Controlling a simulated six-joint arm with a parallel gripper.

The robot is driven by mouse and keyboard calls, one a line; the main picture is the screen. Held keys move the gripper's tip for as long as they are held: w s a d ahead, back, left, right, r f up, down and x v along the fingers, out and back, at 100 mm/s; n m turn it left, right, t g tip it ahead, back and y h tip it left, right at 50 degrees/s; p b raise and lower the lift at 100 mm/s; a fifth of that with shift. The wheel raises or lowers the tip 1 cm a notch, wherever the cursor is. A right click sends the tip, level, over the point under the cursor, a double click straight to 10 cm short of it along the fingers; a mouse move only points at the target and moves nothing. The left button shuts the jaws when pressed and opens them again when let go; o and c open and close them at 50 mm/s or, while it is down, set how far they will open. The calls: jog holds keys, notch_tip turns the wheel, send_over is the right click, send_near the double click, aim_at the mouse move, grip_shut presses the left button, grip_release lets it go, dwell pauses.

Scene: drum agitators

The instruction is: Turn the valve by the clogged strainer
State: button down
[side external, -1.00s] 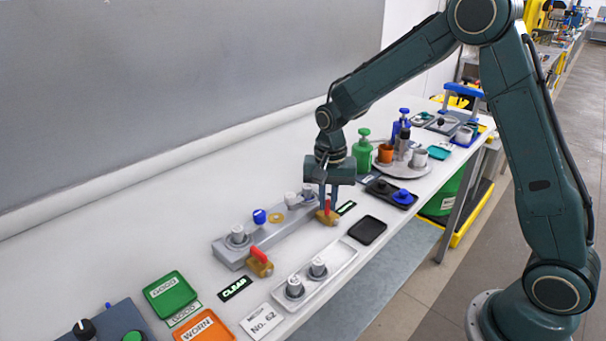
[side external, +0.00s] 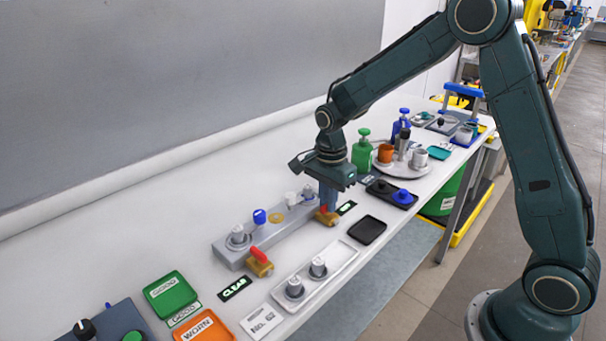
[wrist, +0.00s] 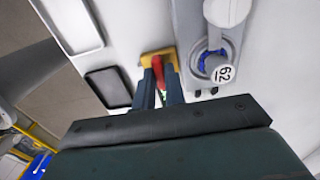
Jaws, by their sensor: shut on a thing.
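The far valve (side external: 327,217) has a brass body and a red handle, and stands at the right end of the grey manifold (side external: 283,225). My gripper (side external: 327,205) points down over it, shut on the red handle. In the wrist view the handle (wrist: 158,72) lies between my two fingertips (wrist: 159,85), which hide part of it. A strainer with a white cap marked 62 and a blue ring (wrist: 218,68) is beside this valve. The near valve (side external: 260,265), also brass with a red handle, stands at the manifold's left end by the CLEAR label (side external: 235,288).
A pale tray with two capped cylinders (side external: 338,265) and a black tray (side external: 367,230) lie in front. A sign reading No. 62 (side external: 262,320) is at the front. Bottles and cups (side external: 385,155) stand behind my gripper. Green (side external: 170,295) and orange (side external: 207,327) trays are at the near left.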

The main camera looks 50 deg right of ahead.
jog(key=shift+r, duration=0.1)
jog(key=c, duration=1.5)
grip_release()
jog(key=shift+o, duration=0.2)
notch_tip(320, 180, up, 14)
